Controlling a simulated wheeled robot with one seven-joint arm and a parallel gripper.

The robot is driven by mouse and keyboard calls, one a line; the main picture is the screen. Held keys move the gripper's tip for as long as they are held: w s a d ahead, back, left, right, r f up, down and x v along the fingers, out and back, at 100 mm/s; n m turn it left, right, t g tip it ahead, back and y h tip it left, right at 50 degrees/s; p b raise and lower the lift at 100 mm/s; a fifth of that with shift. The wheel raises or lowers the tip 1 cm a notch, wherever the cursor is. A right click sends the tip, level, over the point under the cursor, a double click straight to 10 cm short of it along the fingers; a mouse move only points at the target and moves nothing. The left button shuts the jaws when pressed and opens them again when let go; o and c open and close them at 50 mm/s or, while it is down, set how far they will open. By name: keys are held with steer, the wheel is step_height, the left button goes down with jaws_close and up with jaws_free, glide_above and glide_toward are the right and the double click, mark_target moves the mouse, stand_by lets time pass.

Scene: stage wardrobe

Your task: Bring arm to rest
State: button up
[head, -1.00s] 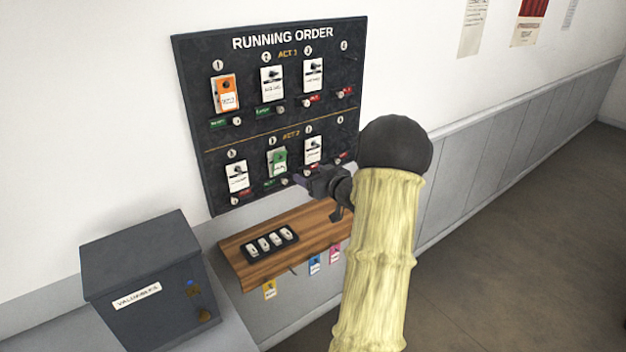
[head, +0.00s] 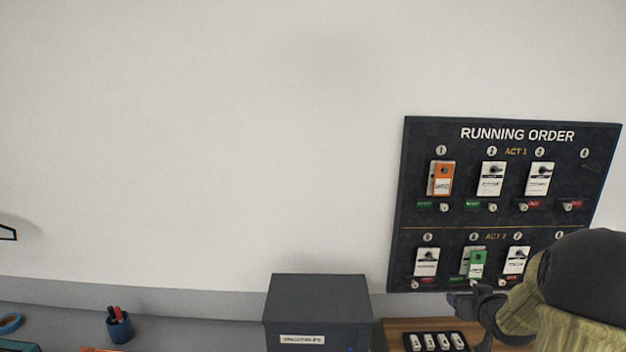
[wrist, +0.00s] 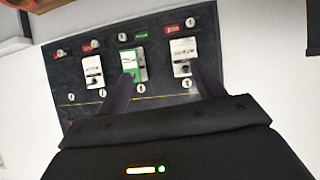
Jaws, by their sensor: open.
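My gripper (head: 472,298) is in front of the lower part of the black running order board (head: 412,190), at the lower right of the head view. In the wrist view my gripper (wrist: 162,92) is open, its two dark fingers apart with nothing held between them. The board (wrist: 205,35) fills the upper part of the wrist view. A green tag (head: 477,265) hangs over a white tag in the board's lower row; the green tag (wrist: 134,62) shows between the fingers in the wrist view. Whether the fingers touch the board cannot be told.
A dark grey valuables box (head: 318,300) stands left of the wooden shelf (head: 394,330), which bears a black tray of white pieces (head: 436,342). A pen cup (head: 119,326) stands farther left. The white wall (head: 200,150) is bare left of the board.

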steer(key=s+a+f+g+y, duration=0.1)
steer(key=s+a+g, duration=0.3)
steer(key=s+a, duration=0.7)
steer(key=s+a+f+n+g, duration=0.1)
steer(key=s+a+f+g, duration=0.3)
steer(key=s+a, duration=0.8)
steer(key=shift+a+f+g+y+b, duration=0.25)
steer(key=shift+a+g+y+b, duration=0.2)
steer(key=shift+g, duration=0.15)
stand_by(1.3)
